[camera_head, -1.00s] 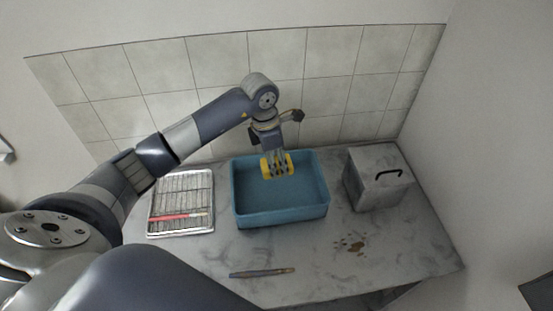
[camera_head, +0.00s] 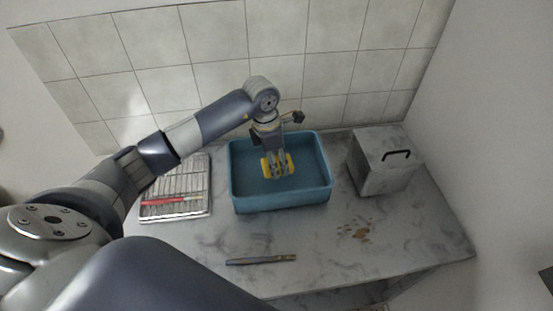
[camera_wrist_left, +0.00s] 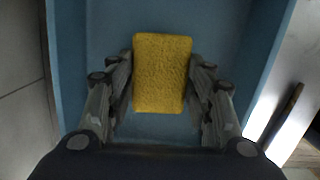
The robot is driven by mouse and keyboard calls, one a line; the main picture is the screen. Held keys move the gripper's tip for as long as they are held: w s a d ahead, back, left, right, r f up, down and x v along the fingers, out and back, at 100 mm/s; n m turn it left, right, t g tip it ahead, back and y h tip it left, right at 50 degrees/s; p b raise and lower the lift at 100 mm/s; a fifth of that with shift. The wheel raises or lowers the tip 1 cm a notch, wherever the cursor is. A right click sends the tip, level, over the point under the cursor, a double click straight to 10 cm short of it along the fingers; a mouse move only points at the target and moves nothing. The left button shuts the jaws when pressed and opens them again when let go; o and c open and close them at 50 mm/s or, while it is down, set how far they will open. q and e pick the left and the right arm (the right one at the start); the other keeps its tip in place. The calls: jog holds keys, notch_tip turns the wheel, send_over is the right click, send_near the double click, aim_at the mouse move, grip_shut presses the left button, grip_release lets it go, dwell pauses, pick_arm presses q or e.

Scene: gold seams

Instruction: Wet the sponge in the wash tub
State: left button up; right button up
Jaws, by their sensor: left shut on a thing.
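The yellow sponge (camera_head: 289,163) is held between the fingers of my left gripper (camera_head: 277,166), which points down inside the blue wash tub (camera_head: 318,199). In the left wrist view the sponge (camera_wrist_left: 162,73) sits between the two fingers, with the tub's blue floor and walls (camera_wrist_left: 66,60) around it. The left gripper is shut on the sponge. Whether the sponge touches water or the tub floor I cannot tell. My right gripper is not in view.
A grey box with a black handle (camera_head: 383,173) stands to the right. Tiled wall behind.

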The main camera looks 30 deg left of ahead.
aim_at(277, 162)
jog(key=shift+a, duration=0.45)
